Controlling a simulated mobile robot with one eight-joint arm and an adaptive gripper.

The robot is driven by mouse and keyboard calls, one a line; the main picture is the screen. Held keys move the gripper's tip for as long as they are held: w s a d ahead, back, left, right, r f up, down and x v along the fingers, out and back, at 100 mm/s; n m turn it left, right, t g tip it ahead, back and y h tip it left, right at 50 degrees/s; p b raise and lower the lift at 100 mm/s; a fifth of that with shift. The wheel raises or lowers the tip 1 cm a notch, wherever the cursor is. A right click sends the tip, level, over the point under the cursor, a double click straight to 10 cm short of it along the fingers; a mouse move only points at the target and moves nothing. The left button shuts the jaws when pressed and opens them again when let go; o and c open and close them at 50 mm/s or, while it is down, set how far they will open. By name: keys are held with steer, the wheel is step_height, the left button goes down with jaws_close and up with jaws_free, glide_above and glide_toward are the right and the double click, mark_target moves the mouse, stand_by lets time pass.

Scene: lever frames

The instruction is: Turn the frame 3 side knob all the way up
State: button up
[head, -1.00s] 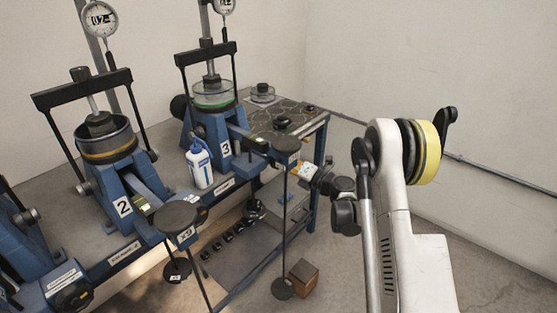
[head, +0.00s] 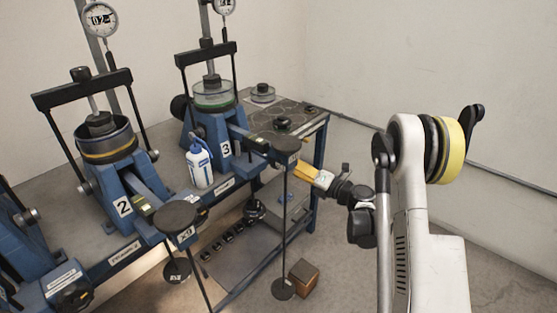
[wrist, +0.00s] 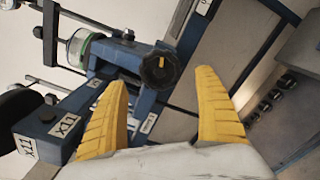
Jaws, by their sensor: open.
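Frame 3 (head: 222,128) is a blue stand with a glass dish on top and a number 3 plate. In the wrist view a round black knob (wrist: 158,70) with a yellow mark sits on blue metalwork near the glass dish. The knob appears beyond the fingertips, with no contact visible. In the head view my gripper (head: 304,171) is just right of frame 3's lever end.
Frame 3's lever and hanging rod with its round pan (head: 284,289) stand close left of my gripper. Frame 2 (head: 122,200) is further left. A white bottle (head: 199,163) stands between them. A brown box (head: 304,276) is on the floor. The floor to the right looks clear.

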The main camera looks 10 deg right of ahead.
steer(key=shift+o, duration=0.3)
steer(key=s+d+n+p, duration=0.2)
steer(key=s+d+n, duration=0.15)
steer(key=n, duration=0.55)
steer(key=x, duration=1)
steer(key=shift+s+a+f+b, duration=0.2)
steer(key=shift+a+f+b, duration=0.15)
steer(key=shift+a, duration=0.1)
